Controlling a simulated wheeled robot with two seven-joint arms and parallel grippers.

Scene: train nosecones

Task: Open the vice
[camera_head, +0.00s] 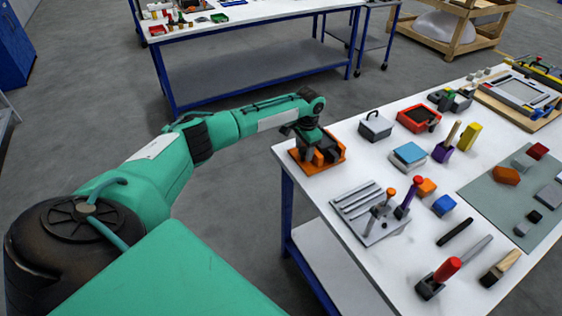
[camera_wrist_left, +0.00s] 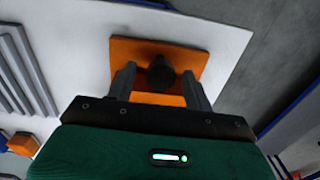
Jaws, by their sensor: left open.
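The vice (camera_head: 332,166) appears to be the orange fixture with dark parts at the table's near left corner. In the left wrist view, its orange plate (camera_wrist_left: 190,52) carries a dark rounded knob-like part (camera_wrist_left: 160,72). My left gripper (camera_head: 313,147) reaches over it from the left and hides much of it. In the wrist view, the open fingers of the left gripper (camera_wrist_left: 157,80) stand on either side of the dark part. I cannot tell whether they touch it. My right gripper is out of view.
A grey slotted rack (camera_head: 366,212) with upright tools stands in front of the vice. A grey box with a handle (camera_head: 375,126), a red-orange case (camera_head: 419,118) and several blocks and tools lie to the right.

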